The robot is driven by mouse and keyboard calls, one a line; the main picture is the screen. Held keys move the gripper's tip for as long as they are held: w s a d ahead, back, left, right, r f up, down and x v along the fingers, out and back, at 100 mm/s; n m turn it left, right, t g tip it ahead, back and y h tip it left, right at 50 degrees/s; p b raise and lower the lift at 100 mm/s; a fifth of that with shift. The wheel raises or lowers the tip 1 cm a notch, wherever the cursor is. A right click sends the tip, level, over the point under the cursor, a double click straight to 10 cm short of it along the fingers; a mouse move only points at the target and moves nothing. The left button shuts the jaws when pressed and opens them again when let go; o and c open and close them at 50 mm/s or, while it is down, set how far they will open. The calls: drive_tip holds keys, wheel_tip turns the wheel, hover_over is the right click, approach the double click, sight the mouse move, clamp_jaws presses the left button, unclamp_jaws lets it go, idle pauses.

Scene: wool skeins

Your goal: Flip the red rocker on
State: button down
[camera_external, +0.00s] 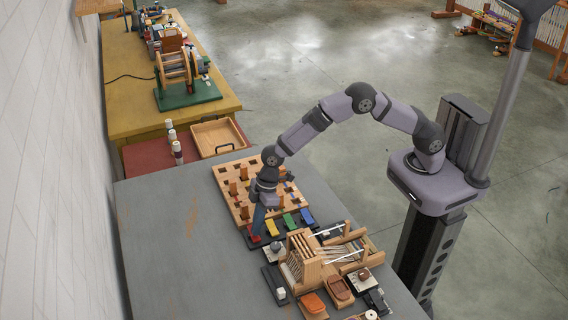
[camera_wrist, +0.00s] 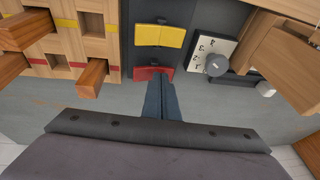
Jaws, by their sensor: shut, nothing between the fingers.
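The red rocker (camera_external: 252,240) is at the left end of a dark strip of coloured rockers in the external view. In the wrist view the red rocker (camera_wrist: 146,73) lies just beyond my fingertips, partly covered by them. My gripper (camera_external: 258,232) points down at the red rocker, with its blue-grey fingers together and empty. In the wrist view my gripper (camera_wrist: 157,80) ends at the rocker's near edge. I cannot tell whether the tips touch it, or which way it is tilted.
The yellow rocker (camera_wrist: 160,35) is directly beyond the red one. Green (camera_external: 290,221) and blue (camera_external: 306,216) rockers follow in the row. A wooden pegboard (camera_external: 228,178) is on one side, a white dial plate (camera_wrist: 206,50) and wooden loom (camera_external: 303,258) on the other. The left tabletop is clear.

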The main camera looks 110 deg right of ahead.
drive_tip(key=shift+r, duration=0.1)
wheel_tip(320, 180, up, 4)
drive_tip(key=p, duration=0.2)
drive_tip(key=shift+p, duration=0.35)
wheel_tip(320, 180, up, 9)
drive_tip(key=s+a+b, duration=0.2)
drive_tip(key=s+b, duration=0.1)
drive_tip(key=shift+r, duration=0.15)
drive_tip(key=shift+w+d, duration=0.1)
